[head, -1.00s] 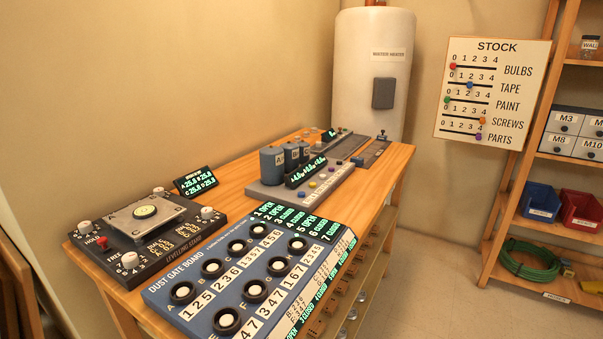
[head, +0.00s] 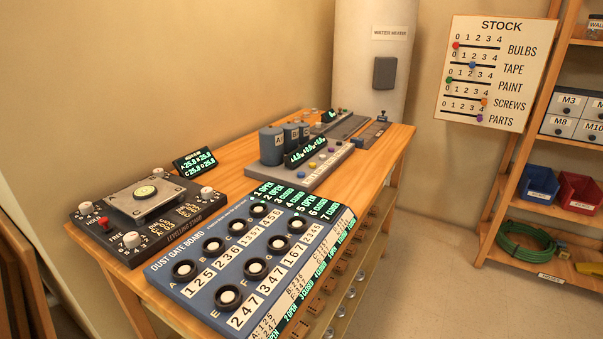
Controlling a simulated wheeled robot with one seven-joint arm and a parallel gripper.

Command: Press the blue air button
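A grey station (head: 287,178) with blue-grey tanks (head: 271,146), a green-lit display (head: 306,150) and a row of small coloured buttons stands midway along the wooden bench. Its nearer buttons look yellow (head: 312,164) and purple (head: 322,157). A small bluish button (head: 331,150) seems to sit farther along the row, but it is too small to be sure of its colour. The label along the station's front edge is unreadable from here. My gripper is not in view.
The dust gate board (head: 215,285) fills the bench's near end, with the levelling stand (head: 110,237) to its left. Darker devices (head: 352,126) stand behind the station. A water heater (head: 372,45) is at the back. Open floor (head: 420,290) lies right of the bench, before the shelves.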

